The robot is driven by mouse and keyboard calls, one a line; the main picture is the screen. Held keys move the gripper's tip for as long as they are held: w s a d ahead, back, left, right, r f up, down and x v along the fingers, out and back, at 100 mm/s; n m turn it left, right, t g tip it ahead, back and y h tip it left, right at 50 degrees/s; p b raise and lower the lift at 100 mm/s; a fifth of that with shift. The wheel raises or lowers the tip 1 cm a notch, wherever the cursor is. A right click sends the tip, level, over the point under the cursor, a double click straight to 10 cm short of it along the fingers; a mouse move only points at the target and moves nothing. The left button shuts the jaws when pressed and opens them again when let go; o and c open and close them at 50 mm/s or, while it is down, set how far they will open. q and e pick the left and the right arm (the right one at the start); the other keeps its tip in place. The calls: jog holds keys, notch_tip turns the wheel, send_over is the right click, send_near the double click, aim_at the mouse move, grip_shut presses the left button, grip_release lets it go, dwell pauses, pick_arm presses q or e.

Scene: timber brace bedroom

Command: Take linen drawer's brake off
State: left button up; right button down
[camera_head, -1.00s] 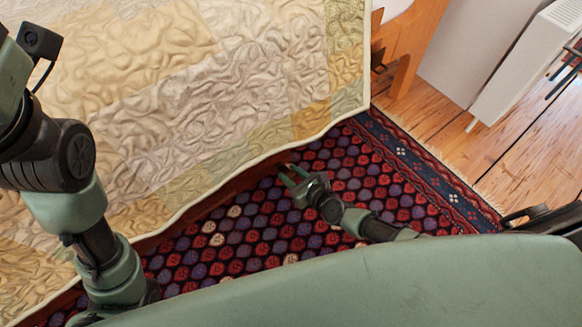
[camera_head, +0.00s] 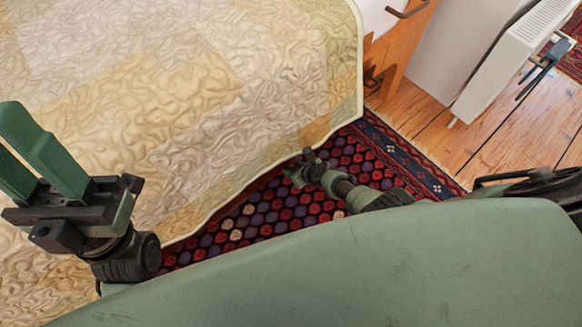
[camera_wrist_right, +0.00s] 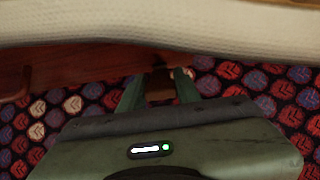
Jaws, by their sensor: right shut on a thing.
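The reddish-brown wooden front of the under-bed drawer (camera_wrist_right: 95,66) shows below the quilt edge in the right wrist view. A small brown piece (camera_wrist_right: 159,84), which looks like the brake, stands out from its lower edge. My right gripper (camera_wrist_right: 160,82) is shut on this piece, with one green finger on each side. In the head view my right gripper (camera_head: 296,174) is low at the quilt's hem, its fingertips partly hidden. My left gripper (camera_head: 30,122) is raised over the bed at the left, open and empty.
The bed's patchwork quilt (camera_head: 180,100) overhangs the drawer and hides most of it. A red and blue patterned rug (camera_head: 265,217) covers the floor. A wooden bed leg (camera_head: 392,65) and a white radiator (camera_head: 510,60) stand at upper right, with bare floorboards (camera_head: 440,130) between.

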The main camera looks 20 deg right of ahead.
jog(key=shift+a+r, duration=0.1)
dwell(0.6)
jog(key=c, duration=1)
grip_release()
jog(key=shift+w, duration=0.1)
